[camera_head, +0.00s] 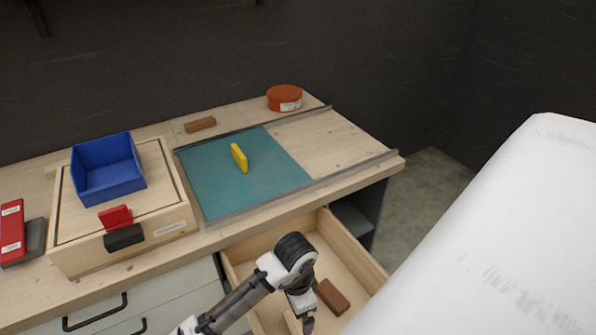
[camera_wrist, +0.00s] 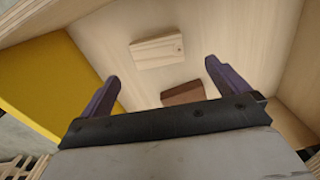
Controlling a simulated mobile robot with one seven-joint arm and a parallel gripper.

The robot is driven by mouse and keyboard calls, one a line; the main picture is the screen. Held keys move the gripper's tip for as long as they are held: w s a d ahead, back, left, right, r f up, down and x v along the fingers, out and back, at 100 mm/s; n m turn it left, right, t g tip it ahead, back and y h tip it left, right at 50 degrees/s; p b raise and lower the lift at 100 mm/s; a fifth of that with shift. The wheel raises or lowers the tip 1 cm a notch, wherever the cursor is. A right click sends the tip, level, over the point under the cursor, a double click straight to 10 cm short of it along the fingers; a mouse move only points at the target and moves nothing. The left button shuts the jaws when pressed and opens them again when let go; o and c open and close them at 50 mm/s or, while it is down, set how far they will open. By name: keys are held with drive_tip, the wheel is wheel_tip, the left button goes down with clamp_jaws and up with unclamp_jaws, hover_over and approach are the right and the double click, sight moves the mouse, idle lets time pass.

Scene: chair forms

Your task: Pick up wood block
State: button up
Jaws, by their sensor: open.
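A pale wood block (camera_wrist: 157,52) lies on the floor of the open drawer, ahead of my fingertips in the wrist view. A brown block (camera_wrist: 183,93) lies nearer, between the fingers in that picture and partly hidden by the gripper body. The brown block also shows in the head view (camera_head: 332,297), right of my gripper. My gripper (camera_wrist: 161,72) is open and empty, with its purple fingers spread over the drawer. In the head view, my arm hides part of the drawer.
The open drawer (camera_head: 373,268) has raised wooden walls. On the worktop are a teal mat (camera_head: 208,187), a yellow block (camera_head: 240,158), a brown block (camera_head: 200,124), a blue bin (camera_head: 107,167) and a red round tin (camera_head: 285,97). A large yellow surface (camera_wrist: 45,85) fills the wrist view's left.

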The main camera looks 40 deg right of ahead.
drive_tip(key=f, duration=0.2)
drive_tip(key=f+p, duration=0.1)
drive_tip(key=f, duration=0.5)
drive_tip(key=shift+s+f+p, duration=0.15)
drive_tip(key=shift+s+p, duration=0.15)
drive_tip(key=c, duration=0.9)
drive_tip(key=shift+r, duration=0.2)
